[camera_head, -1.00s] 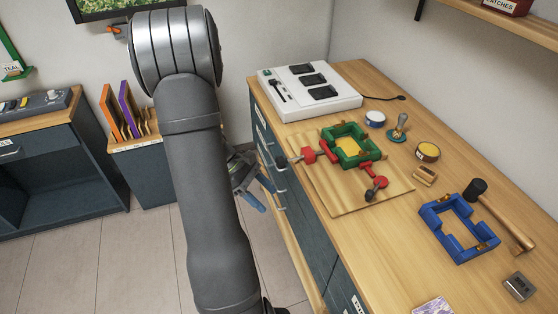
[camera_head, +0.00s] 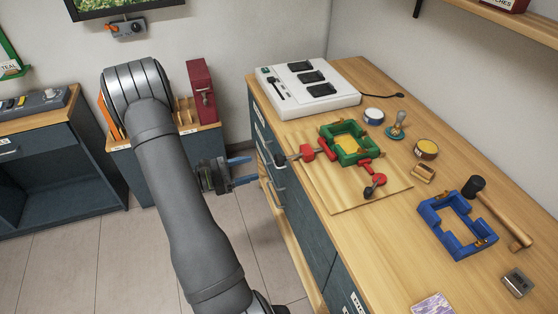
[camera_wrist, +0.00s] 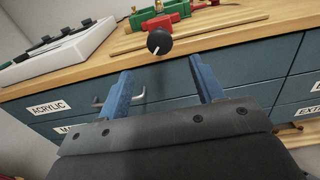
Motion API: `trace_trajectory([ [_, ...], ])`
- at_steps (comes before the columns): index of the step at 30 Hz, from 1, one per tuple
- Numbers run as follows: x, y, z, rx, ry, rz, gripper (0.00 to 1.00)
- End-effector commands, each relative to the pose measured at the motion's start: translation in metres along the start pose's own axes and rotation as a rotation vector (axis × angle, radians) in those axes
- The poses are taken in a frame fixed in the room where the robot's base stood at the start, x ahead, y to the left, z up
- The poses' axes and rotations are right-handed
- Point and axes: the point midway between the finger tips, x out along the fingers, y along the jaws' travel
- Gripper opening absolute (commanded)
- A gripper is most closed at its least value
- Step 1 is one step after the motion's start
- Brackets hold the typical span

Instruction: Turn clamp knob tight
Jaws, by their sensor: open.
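A red clamp (camera_head: 304,152) with a dark round knob (camera_head: 280,160) stands at the left edge of a wooden board (camera_head: 381,191), against a green frame (camera_head: 346,158). The knob overhangs the board's left side and shows in the wrist view (camera_wrist: 160,41) as a black disc with a white line. A second red clamp (camera_head: 377,180) with a dark knob (camera_head: 370,193) is at the frame's front side. My gripper (camera_head: 245,171) is open and empty, left of the bench and apart from the knob. In the wrist view its blue fingers (camera_wrist: 163,87) lie below the knob.
The bench front has drawers with metal handles (camera_head: 279,182) near my gripper. A white box with black pads (camera_head: 310,90) stands behind the board. A blue frame (camera_head: 458,226) and a mallet (camera_head: 504,216) lie to the right. A low cabinet (camera_head: 150,172) stands left.

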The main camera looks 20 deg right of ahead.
Motion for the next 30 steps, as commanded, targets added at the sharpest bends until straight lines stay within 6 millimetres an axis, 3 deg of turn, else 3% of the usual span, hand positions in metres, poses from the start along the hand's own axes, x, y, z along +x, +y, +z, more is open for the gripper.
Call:
trace_trajectory([
  [6,0.047,-0.001,0.0,-0.001,0.001,-0.005,0.61],
  [15,0.095,-0.001,0.0,0.0,0.002,-0.003,0.61],
  [21,0.107,0.0,0.0,0.0,0.001,-0.001,0.61],
  [30,0.108,0.0,0.0,0.0,0.002,0.0,0.59],
])
